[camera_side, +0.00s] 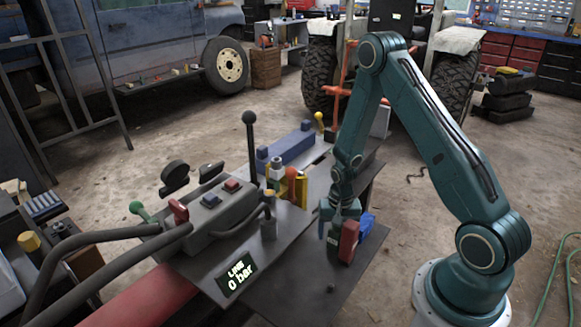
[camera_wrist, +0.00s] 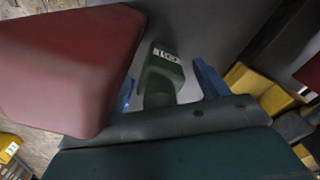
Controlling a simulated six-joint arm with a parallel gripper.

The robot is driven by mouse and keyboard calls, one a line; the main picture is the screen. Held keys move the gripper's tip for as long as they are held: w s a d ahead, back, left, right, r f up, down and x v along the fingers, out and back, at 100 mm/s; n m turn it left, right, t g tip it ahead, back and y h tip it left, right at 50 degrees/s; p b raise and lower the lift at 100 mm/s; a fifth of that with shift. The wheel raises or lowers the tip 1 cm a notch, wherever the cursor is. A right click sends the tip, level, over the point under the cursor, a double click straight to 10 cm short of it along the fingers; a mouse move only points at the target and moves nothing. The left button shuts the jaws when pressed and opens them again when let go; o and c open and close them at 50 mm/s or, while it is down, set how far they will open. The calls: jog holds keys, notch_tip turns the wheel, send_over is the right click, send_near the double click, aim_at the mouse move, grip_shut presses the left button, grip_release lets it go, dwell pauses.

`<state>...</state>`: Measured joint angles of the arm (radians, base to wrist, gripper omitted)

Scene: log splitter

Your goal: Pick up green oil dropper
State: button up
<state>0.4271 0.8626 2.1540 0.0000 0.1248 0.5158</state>
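In the wrist view, a dark green piece with a pale printed label (camera_wrist: 162,75), apparently the green oil dropper, lies between the two blue fingers of my gripper (camera_wrist: 168,88). A gap shows beside the right finger, so the gripper looks open around it. The left finger is mostly hidden. In the side view my gripper (camera_side: 331,238) points down over the dark table. The dropper cannot be made out there; the gripper and a red block (camera_side: 348,241) may hide it.
The red block also looms at left in the wrist view (camera_wrist: 70,65). A blue piece (camera_side: 367,224) stands just right of it. The table's front (camera_side: 300,295) is mostly clear.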

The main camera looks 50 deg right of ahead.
jog(key=c, duration=1)
jog(key=shift+r, duration=0.2)
notch_tip(320, 180, up, 20)
jog(key=shift+f, duration=0.15)
dwell(0.6)
